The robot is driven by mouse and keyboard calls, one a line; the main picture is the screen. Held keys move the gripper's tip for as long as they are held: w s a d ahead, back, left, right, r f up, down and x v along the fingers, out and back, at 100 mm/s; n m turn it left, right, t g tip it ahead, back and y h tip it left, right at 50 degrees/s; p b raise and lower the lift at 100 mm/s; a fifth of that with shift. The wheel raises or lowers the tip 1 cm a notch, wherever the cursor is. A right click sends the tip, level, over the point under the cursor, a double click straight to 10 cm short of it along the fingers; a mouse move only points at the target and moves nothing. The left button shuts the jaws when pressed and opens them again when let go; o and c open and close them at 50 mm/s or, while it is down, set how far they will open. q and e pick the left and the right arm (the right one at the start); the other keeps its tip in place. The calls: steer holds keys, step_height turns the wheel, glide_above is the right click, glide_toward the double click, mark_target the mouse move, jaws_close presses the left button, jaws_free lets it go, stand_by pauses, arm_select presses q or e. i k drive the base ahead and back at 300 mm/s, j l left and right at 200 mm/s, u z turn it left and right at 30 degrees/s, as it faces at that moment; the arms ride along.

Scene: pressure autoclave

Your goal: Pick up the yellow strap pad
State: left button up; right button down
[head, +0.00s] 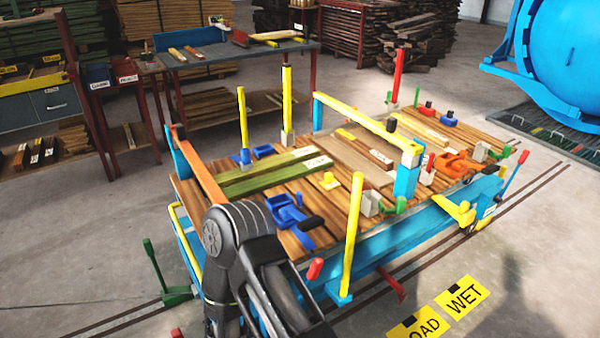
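I cannot tell for certain which of these is the yellow strap pad. A dark arm of mine rises from the bottom of the head view, in front of the trolley's near left corner. Neither my left nor my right gripper shows in the head view, so I see no gripper at either yellow piece.
Yellow posts (353,235) stand along the blue trolley (375,248). A yellow bar (365,115) spans the load. A blue clamp (290,208) sits left of the knobbed piece. A workbench (240,50) is behind; a blue autoclave (560,50) is at upper right.

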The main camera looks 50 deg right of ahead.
mark_target(329, 182)
steer(key=z, duration=1.9)
steer(key=i+l, duration=0.2)
steer(key=l, duration=0.25)
steer(key=i+l, duration=0.2)
steer(key=l, duration=0.25)
steer(key=i+l, duration=0.2)
steer(key=l, duration=0.25)
steer(key=i+l, duration=0.2)
steer(key=l, duration=0.25)
steer(key=i+l, duration=0.2)
steer(key=l, duration=0.2)
steer(key=i+l, duration=0.2)
steer(key=l, duration=0.25)
steer(key=i+l, duration=0.25)
steer(key=l, duration=0.2)
steer(key=i+l, duration=0.2)
steer(key=l, duration=0.25)
